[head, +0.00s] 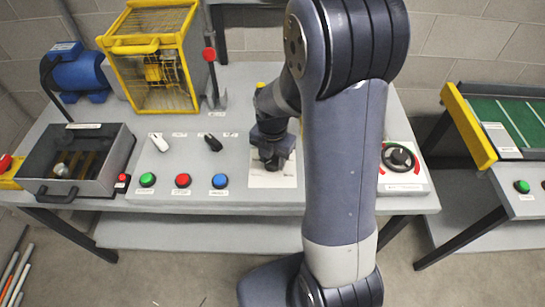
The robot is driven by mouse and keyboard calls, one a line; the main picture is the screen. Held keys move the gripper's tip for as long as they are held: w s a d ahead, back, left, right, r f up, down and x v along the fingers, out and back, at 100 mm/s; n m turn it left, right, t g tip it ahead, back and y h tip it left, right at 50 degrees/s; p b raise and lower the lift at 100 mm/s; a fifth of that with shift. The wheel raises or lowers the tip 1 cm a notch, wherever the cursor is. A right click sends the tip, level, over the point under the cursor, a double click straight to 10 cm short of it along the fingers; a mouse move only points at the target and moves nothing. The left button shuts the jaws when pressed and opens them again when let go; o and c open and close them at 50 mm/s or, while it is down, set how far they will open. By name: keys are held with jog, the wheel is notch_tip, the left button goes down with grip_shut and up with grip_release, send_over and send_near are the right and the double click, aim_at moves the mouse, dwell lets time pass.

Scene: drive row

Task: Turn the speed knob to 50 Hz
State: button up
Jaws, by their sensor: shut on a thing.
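My gripper (272,158) points down over a white plate (260,180) on the grey bench, left of my forearm. Its jaws are shut on a knob on that plate, which looks to be the speed knob. The jaws hide the knob, so its pointer and setting cannot be seen. The plate's scale marks are too small or covered to read.
A black dial (399,157) with red and green arcs is right. A yellow guarded cage (155,70) stands behind.

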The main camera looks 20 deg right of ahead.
jog(key=shift+c, duration=1.2)
